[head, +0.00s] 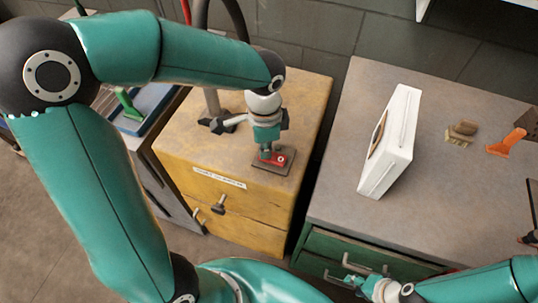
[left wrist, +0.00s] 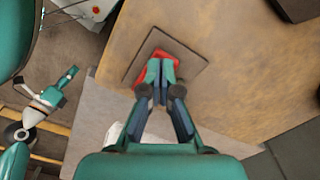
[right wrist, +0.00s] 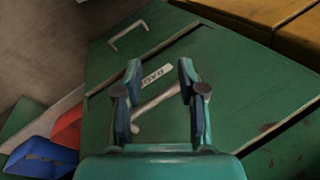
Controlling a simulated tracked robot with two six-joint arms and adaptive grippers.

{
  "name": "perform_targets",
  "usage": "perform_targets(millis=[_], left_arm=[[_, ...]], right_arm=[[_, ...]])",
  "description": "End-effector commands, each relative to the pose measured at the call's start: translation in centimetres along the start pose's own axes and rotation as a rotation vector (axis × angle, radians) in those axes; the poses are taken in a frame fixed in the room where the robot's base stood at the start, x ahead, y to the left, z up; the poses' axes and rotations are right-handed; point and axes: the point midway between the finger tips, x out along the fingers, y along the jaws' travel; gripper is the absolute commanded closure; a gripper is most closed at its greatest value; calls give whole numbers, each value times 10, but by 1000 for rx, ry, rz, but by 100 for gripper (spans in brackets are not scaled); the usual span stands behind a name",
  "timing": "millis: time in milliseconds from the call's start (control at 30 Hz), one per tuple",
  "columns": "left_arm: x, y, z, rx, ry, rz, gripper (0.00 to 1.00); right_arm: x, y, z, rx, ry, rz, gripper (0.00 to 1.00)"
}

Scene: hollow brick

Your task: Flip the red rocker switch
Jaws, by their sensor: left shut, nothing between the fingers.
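The red rocker switch (head: 282,158) sits on a dark square plate (head: 272,170) on top of the yellow cabinet. It also shows in the left wrist view as a red patch (left wrist: 141,80) on the plate (left wrist: 185,65), partly hidden behind the fingers. My left gripper (head: 266,154) points down over the switch with its fingertips shut and empty, at or very near the red part; I cannot tell whether they touch. The fingertips (left wrist: 155,75) also show in the left wrist view. My right gripper (right wrist: 160,75) is open and empty in front of a green drawer with a handle.
A grey pipe and dark valve (head: 222,123) stand on the yellow cabinet (head: 185,140) behind my left gripper.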

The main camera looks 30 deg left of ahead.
Motion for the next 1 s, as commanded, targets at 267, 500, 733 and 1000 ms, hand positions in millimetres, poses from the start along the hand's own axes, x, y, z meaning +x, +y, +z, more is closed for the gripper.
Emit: perform_targets(millis=[267,500,733,1000], left_arm=[[-2,0,0,0,1,0,100],[-21,0,0,0,2,-1,100],[-40,0,0,0,1,0,100],[-62,0,0,0,2,0,100]], right_arm=[[-2,-1,0,0,0,0,60],[-17,-6,0,0,0,0,60],[-31,-11,0,0,0,0,60],[-48,-17,0,0,0,0,60]])
